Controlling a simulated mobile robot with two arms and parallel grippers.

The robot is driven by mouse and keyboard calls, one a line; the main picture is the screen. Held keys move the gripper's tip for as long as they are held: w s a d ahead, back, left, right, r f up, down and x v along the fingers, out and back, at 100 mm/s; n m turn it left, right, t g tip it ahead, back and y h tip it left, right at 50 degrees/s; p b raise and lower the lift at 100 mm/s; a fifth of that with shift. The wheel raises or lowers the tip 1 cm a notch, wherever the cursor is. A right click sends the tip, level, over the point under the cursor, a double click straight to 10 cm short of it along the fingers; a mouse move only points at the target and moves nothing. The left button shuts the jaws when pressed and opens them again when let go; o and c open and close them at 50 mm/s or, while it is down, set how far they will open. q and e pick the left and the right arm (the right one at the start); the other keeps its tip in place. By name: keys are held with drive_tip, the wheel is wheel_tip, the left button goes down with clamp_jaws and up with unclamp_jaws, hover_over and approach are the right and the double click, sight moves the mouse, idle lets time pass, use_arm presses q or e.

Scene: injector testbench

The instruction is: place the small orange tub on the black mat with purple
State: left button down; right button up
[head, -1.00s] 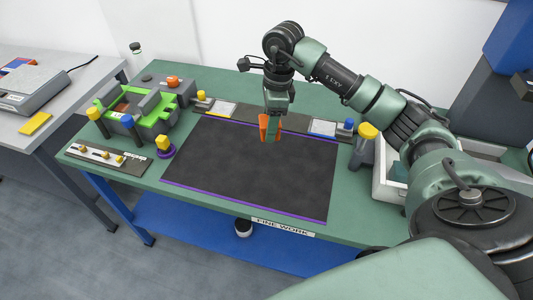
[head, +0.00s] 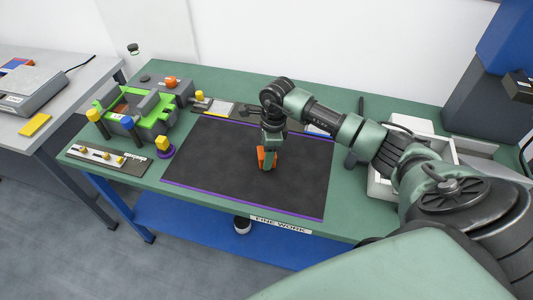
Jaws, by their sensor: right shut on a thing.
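The small orange tub (head: 262,155) is over the middle of the black mat with purple edges (head: 220,175). My right gripper (head: 268,160) points down and is shut on the tub, hiding part of it. The tub looks low over the mat, but I cannot tell whether it touches it. The mat lies flat on the green bench top and its surface around the tub is bare. My left gripper is not in view.
A grey and green fixture (head: 137,107) stands on the left of the bench, with a yellow-topped piece on a purple ring (head: 165,150) beside the mat. A white bin (head: 380,185) is at the right. A grey table (head: 60,100) stands further left.

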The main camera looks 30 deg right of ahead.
drive_tip(key=shift+f, duration=0.2)
drive_tip(key=o, duration=1.4)
drive_tip(key=shift+o, duration=0.2)
drive_tip(key=shift+r, duration=0.1)
drive_tip(key=shift+r, duration=0.25)
drive_tip(key=r, duration=0.3)
drive_tip(key=r+b, duration=0.1)
drive_tip(key=r, duration=0.3)
drive_tip(key=d+r+b, duration=0.1)
drive_tip(key=r, duration=0.2)
drive_tip(key=shift+s+d+r, duration=0.1)
drive_tip(key=shift+s+r, duration=0.1)
drive_tip(key=shift+s, duration=0.1)
drive_tip(key=shift+s+r, duration=0.1)
drive_tip(key=shift+r, duration=0.55)
